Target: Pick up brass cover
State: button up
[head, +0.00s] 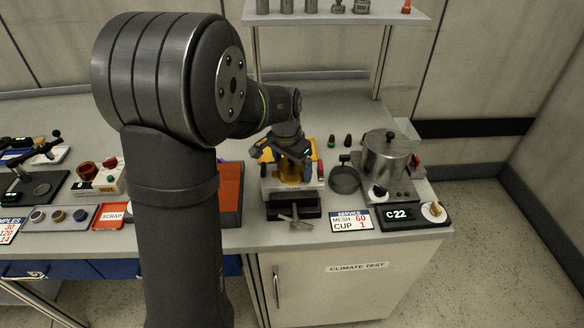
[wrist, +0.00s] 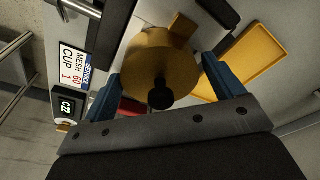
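The brass cover (wrist: 150,62) is a round brass-coloured disc with a black knob (wrist: 160,95) on top, seen from above in the wrist view. My gripper (wrist: 162,64) is over it with its blue fingers wide apart, one on each side of the disc. The fingertips appear close to the disc's edges; I cannot tell whether they touch. Nothing is shut between the fingers around the knob. In the head view my gripper (head: 291,153) is above the brass-coloured drum (head: 293,172) on the pump station, and my wrist hides most of its top.
A yellow tray (wrist: 248,62) lies beside the cover. To the right in the head view are a dark round pan (head: 344,180), a steel pot (head: 387,158) and a C22 display (head: 397,214). An orange-red bin (head: 230,190) stands to the left, and a shelf (head: 335,16) behind.

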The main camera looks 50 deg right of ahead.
jog(key=c, duration=0.9)
jog(key=shift+r, duration=0.15)
